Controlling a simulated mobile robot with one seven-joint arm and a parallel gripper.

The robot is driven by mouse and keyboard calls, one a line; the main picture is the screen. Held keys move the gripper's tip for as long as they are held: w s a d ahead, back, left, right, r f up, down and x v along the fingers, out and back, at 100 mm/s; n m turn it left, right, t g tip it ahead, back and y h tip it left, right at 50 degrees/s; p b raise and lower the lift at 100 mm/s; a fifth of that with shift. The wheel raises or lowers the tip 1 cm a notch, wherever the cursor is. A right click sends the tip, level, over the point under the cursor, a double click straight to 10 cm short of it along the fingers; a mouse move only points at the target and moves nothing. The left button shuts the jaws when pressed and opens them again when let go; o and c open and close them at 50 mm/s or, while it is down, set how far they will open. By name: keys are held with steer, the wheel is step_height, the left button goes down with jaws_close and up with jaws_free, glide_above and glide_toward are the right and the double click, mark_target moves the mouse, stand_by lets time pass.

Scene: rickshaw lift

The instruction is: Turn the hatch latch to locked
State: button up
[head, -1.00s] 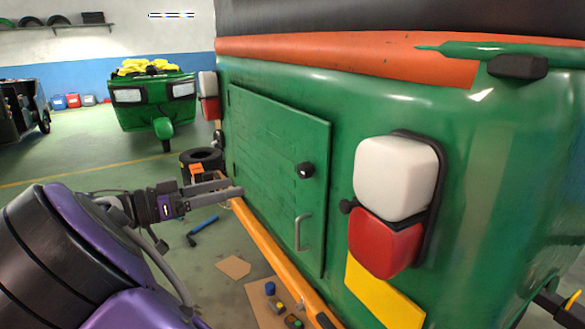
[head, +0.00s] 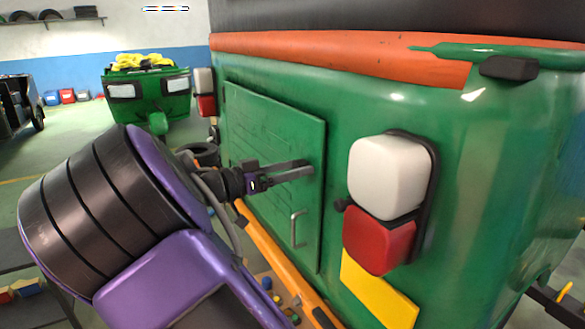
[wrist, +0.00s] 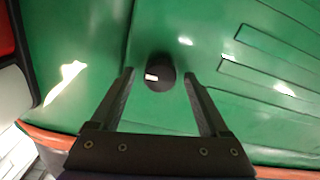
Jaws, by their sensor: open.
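The green hatch (head: 265,150) is set in the rear of the green rickshaw and looks flush with its frame. Its latch is a round black knob (wrist: 159,73) with a pale mark, seen in the wrist view just beyond and between my fingertips. My gripper (head: 308,168) is open, its two fingers pointing at the hatch's right edge; it also shows in the wrist view (wrist: 158,76). The fingers appear on either side of the knob, with gaps showing. In the head view my gripper hides the knob. A metal pull handle (head: 296,228) sits below it.
A white and red tail lamp (head: 386,178) juts out right of the hatch. An orange bumper bar (head: 272,252) runs below. Loose parts lie on the floor underneath. Another green rickshaw (head: 148,95) stands behind at left.

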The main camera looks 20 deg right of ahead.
steer(key=shift+c, duration=0.3)
jaws_close()
steer(key=shift+n, duration=0.4)
steer(key=n, duration=1.7)
steer(key=shift+w+f, duration=0.1)
stand_by(0.4)
